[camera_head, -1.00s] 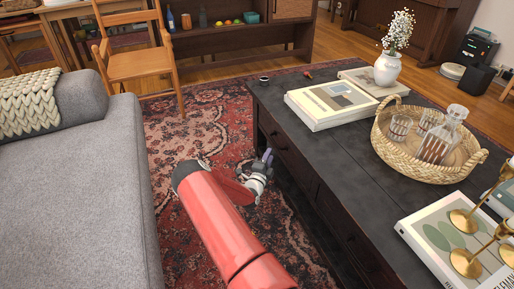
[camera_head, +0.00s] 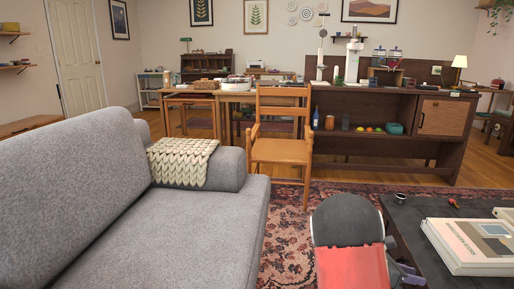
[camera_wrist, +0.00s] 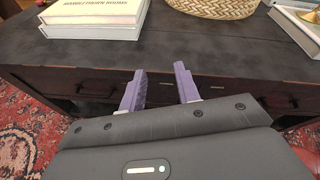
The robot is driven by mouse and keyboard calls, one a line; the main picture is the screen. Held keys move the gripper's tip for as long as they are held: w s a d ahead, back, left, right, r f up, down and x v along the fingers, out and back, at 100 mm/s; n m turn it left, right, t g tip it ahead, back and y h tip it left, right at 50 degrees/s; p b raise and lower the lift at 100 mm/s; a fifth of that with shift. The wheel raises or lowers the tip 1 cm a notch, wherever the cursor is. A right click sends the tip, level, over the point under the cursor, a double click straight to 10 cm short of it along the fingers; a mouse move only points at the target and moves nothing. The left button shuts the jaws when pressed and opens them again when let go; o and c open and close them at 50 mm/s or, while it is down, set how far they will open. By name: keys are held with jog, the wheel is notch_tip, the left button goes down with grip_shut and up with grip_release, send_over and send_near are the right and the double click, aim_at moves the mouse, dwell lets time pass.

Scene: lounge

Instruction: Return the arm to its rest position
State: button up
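My gripper (camera_wrist: 160,88) shows in the wrist view with its two purple fingers apart and nothing between them. It faces the drawer front of the dark coffee table (camera_wrist: 200,57); I cannot tell whether it touches. In the head view my red and dark arm is at the lower right, between the grey sofa (camera_head: 190,225) and the coffee table (camera_head: 405,215). There, only a bit of the purple gripper shows beside the table edge, and the rest is hidden by the arm.
Books (camera_head: 470,245), a small dark cup (camera_head: 400,198) and a small red item (camera_head: 453,203) lie on the coffee table. A wooden chair (camera_head: 282,150) stands beyond the rug (camera_head: 290,235). A woven basket (camera_wrist: 215,8) is on the table. The sofa closes off the left side.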

jog(key=s+a+r+m+t+y, duration=0.2)
jog(key=s+a+r+m+y, duration=0.2)
jog(key=a, duration=0.6)
jog(key=s+a+r+m+t+y, duration=0.3)
jog(key=s+a+r+m+y, duration=0.2)
jog(key=s+a+m, duration=0.3)
jog(key=s+a+r+m+t+y, duration=0.3)
jog(key=s+a+r+m+y, duration=0.2)
jog(key=a, duration=0.9)
jog(key=shift+s+m, duration=0.9)
jog(key=shift+s, duration=0.3)
